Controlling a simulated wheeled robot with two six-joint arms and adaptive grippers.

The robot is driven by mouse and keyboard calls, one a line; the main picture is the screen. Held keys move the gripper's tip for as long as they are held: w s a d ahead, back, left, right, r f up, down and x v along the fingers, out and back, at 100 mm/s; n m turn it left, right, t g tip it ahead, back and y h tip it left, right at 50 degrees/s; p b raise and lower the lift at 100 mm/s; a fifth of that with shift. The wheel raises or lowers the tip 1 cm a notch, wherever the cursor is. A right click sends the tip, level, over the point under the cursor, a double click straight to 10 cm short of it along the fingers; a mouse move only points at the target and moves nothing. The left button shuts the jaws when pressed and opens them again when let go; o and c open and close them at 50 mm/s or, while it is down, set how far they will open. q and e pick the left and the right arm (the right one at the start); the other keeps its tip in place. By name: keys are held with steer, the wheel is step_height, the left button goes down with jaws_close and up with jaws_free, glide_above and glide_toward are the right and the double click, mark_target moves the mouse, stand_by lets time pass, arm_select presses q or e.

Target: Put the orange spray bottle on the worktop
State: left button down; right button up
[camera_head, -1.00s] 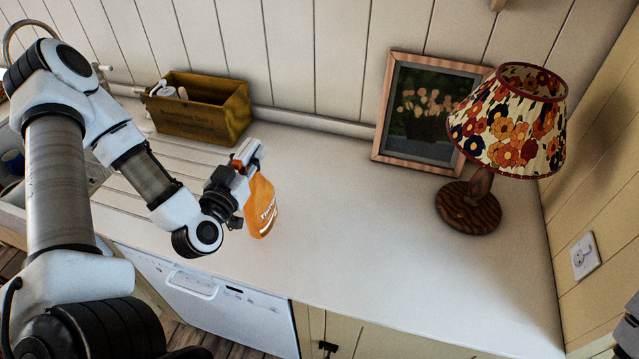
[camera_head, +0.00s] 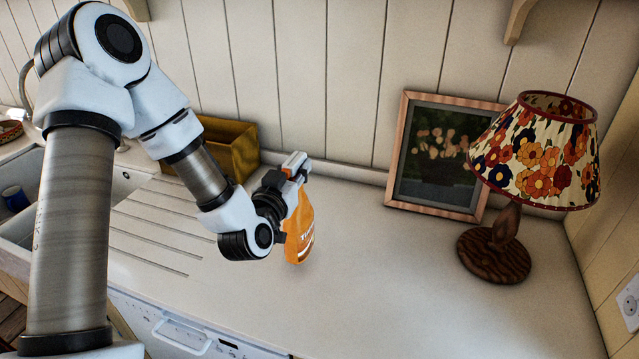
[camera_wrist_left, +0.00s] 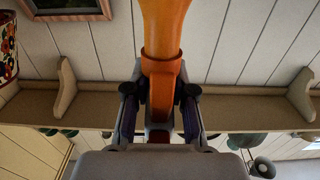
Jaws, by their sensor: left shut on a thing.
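The orange spray bottle (camera_head: 299,236) is upright in the head view, at the neck in my left gripper (camera_head: 295,166). Its lower end is at or just above the white worktop (camera_head: 380,290); I cannot tell if it touches. In the left wrist view the orange bottle (camera_wrist_left: 163,30) stands between the two fingers of my left gripper (camera_wrist_left: 161,100), which are closed on its neck. The gripper hides part of the bottle's top. My right gripper is not in view.
A table lamp (camera_head: 495,255) with a flowered shade and a framed picture (camera_head: 440,200) stand to the right. A yellow-brown wooden box (camera_head: 232,148) is behind my left arm. The sink (camera_head: 125,180) is at left. The worktop's middle front is clear.

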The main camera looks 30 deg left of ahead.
arm_select(q)
steer(key=w+d+f+p, duration=0.1)
steer(key=w+f+p, duration=0.2)
steer(key=w+f, duration=0.1)
steer(key=shift+w+d, duration=0.4)
steer(key=shift+w, duration=0.5)
steer(key=c, duration=1)
jaws_free()
steer(key=shift+f, duration=0.1)
